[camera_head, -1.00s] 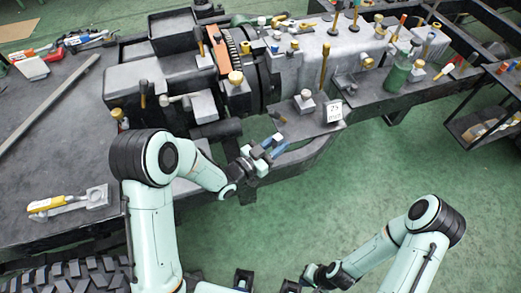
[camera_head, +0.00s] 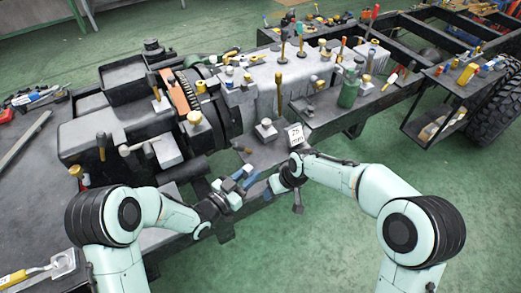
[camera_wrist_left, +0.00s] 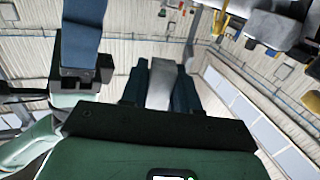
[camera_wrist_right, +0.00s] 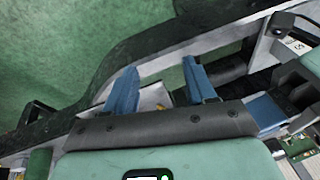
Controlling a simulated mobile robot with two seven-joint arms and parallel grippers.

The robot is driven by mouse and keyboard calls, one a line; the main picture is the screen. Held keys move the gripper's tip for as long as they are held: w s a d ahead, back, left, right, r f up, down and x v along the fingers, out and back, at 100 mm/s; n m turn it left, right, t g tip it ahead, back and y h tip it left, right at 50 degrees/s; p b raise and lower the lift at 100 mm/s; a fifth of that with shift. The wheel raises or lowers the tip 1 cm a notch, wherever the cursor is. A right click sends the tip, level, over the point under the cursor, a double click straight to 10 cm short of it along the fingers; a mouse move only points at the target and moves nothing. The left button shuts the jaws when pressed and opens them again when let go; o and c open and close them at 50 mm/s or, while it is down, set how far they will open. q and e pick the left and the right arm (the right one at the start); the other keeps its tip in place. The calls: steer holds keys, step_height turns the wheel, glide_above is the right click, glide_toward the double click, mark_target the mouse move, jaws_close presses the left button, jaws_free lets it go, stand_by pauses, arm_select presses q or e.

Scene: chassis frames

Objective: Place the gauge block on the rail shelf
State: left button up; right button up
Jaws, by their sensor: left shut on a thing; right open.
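My left gripper (camera_head: 238,182) is shut on the gauge block (camera_wrist_left: 161,82), a grey block upright between the two dark blue fingers in the left wrist view. In the head view the block is small and partly hidden by the fingers. My right gripper (camera_head: 272,184) is close to the right of the left one, its blue fingers toward it. In the right wrist view the right gripper (camera_wrist_right: 160,86) is open with nothing clasped. A grey ledge (camera_head: 263,157) with a "75 mm" sign (camera_head: 295,135) lies just beyond both grippers; I cannot tell for sure that it is the rail shelf.
A weight-like block with a knob (camera_head: 266,130) stands on the ledge left of the sign. A green bottle (camera_head: 349,92) and several upright tools crowd the chassis behind. A dark side rack (camera_head: 440,115) stands at right. Green floor is clear in front of the chassis.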

mark_target(247, 169)
steer(key=a+r+n+t, duration=0.1)
steer(key=a+r+n, duration=0.2)
steer(key=r, duration=0.7)
steer(key=a+r+n, duration=0.2)
steer(key=r+n, duration=0.1)
steer(key=r, duration=0.8)
steer(key=x, duration=1.1)
steer(key=shift+s+a+f, duration=0.25)
steer(key=shift+a+f, duration=0.1)
steer(key=shift+f, duration=0.05)
steer(key=shift+s, duration=0.1)
jaws_close()
arm_select(q)
steer(key=o, duration=1)
steer(key=shift+c, duration=0.2)
steer(key=shift+o, duration=0.3)
